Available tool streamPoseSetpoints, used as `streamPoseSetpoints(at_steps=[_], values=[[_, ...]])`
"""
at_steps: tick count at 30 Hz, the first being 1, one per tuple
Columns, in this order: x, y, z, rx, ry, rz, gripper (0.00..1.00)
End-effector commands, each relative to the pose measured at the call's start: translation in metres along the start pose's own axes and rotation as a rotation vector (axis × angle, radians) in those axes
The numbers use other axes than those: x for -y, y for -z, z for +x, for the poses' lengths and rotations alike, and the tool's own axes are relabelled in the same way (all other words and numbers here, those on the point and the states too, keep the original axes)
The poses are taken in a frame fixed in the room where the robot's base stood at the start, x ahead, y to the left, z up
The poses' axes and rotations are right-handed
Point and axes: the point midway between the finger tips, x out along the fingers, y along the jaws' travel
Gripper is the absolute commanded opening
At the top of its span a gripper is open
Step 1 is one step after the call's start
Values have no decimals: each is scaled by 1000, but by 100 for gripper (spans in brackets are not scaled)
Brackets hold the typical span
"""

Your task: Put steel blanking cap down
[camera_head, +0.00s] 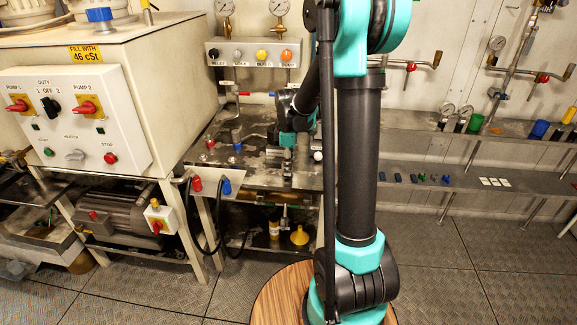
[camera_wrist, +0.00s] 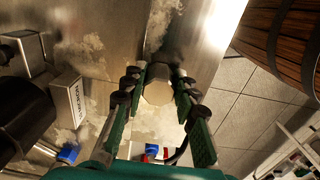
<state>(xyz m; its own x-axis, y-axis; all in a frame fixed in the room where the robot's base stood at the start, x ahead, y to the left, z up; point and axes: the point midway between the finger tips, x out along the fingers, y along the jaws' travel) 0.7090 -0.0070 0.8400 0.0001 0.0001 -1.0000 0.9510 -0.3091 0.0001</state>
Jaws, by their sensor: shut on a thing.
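The steel blanking cap (camera_wrist: 158,93) shows in the wrist view as a pale, roughly hexagonal face between the two green fingers of my gripper (camera_wrist: 159,72). The dark finger pads close on it from both sides. The cap's underside is hidden, so I cannot tell whether it touches the steel bench (camera_wrist: 100,25). In the head view my gripper (camera_head: 287,142) is low over the bench, partly behind my own arm, and I cannot make out the cap there.
A pale labelled block (camera_wrist: 67,98) stands left of my gripper in the wrist view. The bench edge drops to the tiled floor at right. A valve-button panel (camera_head: 255,53) is behind, and a shelf (camera_head: 480,188) holds small parts at right.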

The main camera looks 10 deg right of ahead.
Motion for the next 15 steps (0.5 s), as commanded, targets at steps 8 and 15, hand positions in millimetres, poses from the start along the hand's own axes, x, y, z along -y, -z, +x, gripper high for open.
streamPoseSetpoints(at_steps=[8,15], values=[[0,0,2,0,0,0,33],[0,0,2,0,0,0,49]])
